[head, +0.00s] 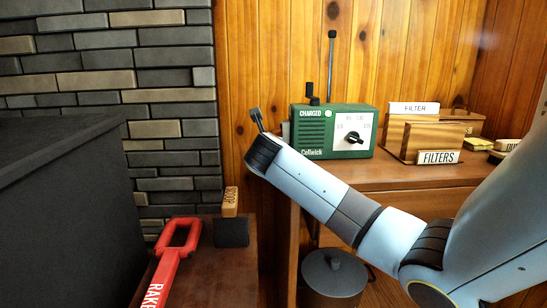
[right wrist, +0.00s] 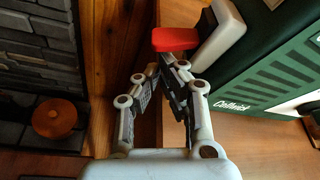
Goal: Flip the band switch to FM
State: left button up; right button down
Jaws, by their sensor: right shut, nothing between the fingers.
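The green radio (head: 312,122) stands on the wooden shelf, with a "CHARGED" label, a lit round lamp and a white dial plate with a black knob (head: 355,138). A short black post (head: 309,91) rises from its top. My right gripper (head: 255,113) is shut and empty just left of the radio. I cannot make out FM markings or which control is the band switch. My left gripper is out of view.
A tall antenna (head: 331,60) stands up at the radio. A wooden filter box (head: 412,140) is to its right. A red rake handle (head: 178,240) and a "DOOR" block (head: 231,200) are at lower left, by the dark stove (head: 70,210). A lidded grey pot (head: 334,272) is below the shelf.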

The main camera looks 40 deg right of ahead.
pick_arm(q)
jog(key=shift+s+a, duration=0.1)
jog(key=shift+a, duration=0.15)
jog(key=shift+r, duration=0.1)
